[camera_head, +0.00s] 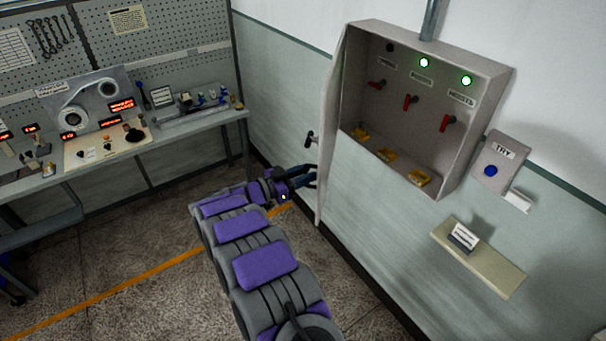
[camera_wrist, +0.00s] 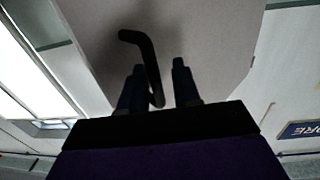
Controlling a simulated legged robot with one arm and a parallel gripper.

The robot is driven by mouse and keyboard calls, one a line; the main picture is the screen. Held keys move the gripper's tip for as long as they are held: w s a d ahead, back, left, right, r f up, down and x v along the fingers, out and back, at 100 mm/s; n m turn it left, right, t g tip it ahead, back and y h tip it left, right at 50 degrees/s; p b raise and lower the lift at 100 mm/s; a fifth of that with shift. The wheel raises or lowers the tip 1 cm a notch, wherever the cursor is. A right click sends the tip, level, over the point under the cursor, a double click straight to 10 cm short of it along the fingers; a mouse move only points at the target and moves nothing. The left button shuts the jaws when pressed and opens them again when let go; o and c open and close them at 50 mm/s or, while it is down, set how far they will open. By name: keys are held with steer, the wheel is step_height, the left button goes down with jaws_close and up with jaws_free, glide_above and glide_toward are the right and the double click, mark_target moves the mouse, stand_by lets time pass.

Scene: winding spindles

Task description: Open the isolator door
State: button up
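The isolator door (camera_head: 329,130) stands swung out from the left side of the grey isolator cabinet (camera_head: 461,166), and the inside of the cabinet shows. A black bent handle (camera_head: 311,138) sticks out from the door's outer face. My gripper (camera_head: 309,177) is beside that face, lower than the handle in the head view. In the wrist view its two dark fingers (camera_wrist: 158,82) are apart. The black handle (camera_wrist: 148,58) shows there, its lower end between the fingers and its bend nearer the left one. The fingers do not look closed on it; I cannot tell whether they touch it.
Inside the cabinet are red switch handles (camera_head: 410,101), green lamps (camera_head: 424,63) and yellow pieces (camera_head: 388,155). A box with a blue button (camera_head: 490,170) and a small shelf (camera_head: 480,257) are on the wall at right. A workbench (camera_head: 195,122) stands at left. Floor between is clear.

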steer(key=b+v, duration=0.2)
steer(key=v, duration=1.5)
steer(key=shift+a, duration=0.2)
steer(key=shift+f, duration=0.1)
